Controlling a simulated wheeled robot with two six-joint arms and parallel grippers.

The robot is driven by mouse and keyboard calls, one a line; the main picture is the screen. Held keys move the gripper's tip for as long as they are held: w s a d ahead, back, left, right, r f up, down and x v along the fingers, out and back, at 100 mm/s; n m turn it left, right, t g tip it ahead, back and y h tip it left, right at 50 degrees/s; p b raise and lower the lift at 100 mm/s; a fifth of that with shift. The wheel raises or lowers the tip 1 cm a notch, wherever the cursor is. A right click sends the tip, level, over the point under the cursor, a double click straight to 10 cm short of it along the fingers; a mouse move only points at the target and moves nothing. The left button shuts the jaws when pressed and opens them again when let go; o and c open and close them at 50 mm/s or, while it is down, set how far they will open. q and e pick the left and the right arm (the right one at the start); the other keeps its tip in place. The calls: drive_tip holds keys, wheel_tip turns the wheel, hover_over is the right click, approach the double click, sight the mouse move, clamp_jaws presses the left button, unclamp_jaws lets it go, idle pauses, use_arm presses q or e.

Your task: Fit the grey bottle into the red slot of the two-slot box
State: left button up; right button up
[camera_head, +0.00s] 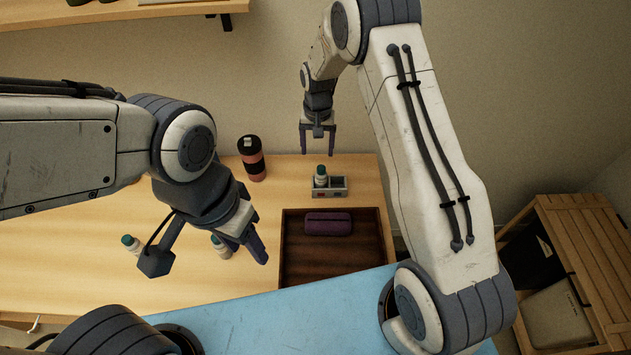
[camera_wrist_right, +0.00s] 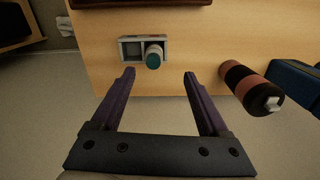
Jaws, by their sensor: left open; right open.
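The small grey two-slot box (camera_head: 329,193) stands on the wooden table behind the dark tray; it also shows in the right wrist view (camera_wrist_right: 130,48). A grey bottle with a teal cap (camera_head: 320,176) stands roughly upright at the box's left slot, the right one in the right wrist view (camera_wrist_right: 154,56). My right gripper (camera_head: 318,150) is open and empty above and behind the box, apart from the bottle. My left gripper (camera_head: 248,232) is open over the table, left of the tray.
Two similar teal-capped bottles (camera_head: 131,243) (camera_head: 220,248) stand near my left gripper, partly hidden. A black-and-pink tumbler (camera_head: 251,160) stands left of the box. The dark tray (camera_head: 300,268) holds a purple case (camera_head: 328,223). A wooden crate (camera_head: 590,225) is at the right.

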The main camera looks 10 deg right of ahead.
drive_tip(key=s+a+r+n, duration=0.3)
drive_tip(key=s+a+r, duration=0.2)
drive_tip(key=s+r, duration=0.3)
drive_tip(key=s+a+r+n, duration=0.3)
drive_tip(key=s+a+r, duration=0.3)
drive_tip(key=s+r, duration=0.2)
drive_tip(key=s+d+r+n, duration=0.1)
drive_tip(key=s+n, duration=0.1)
drive_tip(key=s, duration=0.7)
drive_tip(key=s+r+n+y, duration=0.1)
drive_tip(key=s+r+n, duration=0.1)
drive_tip(key=s, duration=0.7)
drive_tip(key=shift+s+d+r+n, duration=0.25)
drive_tip(key=shift+d+r+n, duration=0.05)
drive_tip(key=shift+d+n, duration=0.1)
